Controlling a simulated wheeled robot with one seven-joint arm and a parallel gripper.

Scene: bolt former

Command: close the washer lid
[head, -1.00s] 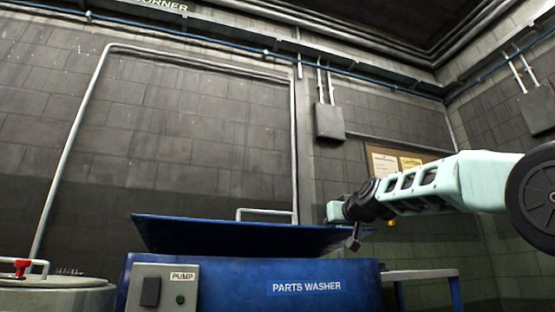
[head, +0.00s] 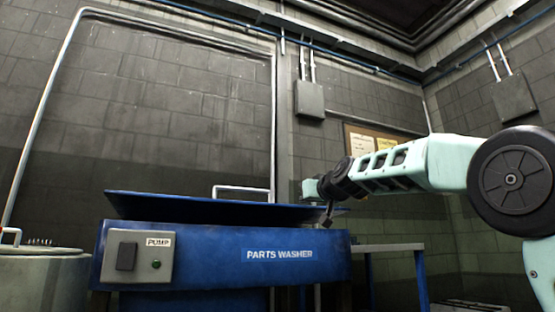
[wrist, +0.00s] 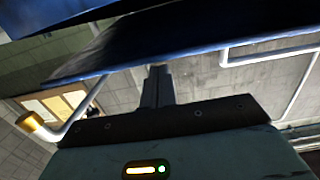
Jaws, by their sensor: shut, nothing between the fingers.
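The parts washer (head: 200,260) is a blue box with its blue lid (head: 205,209) above it. The lid is tilted, its near edge raised a little and its dark underside showing. A pale bar handle (head: 242,188) shows behind the lid. My gripper (head: 327,216) is at the lid's right end, fingers pointing down, shut and empty. In the wrist view the shut fingers (wrist: 157,75) overlap the edge of the lid (wrist: 190,38). I cannot tell whether they touch it.
A grey pump switch box (head: 138,257) is on the washer's front left. A drum (head: 42,275) stands to the left and a side table (head: 390,247) to the right. A grey block wall with a notice board (head: 375,140) is behind. A yellow-ended pipe (wrist: 50,130) shows in the wrist view.

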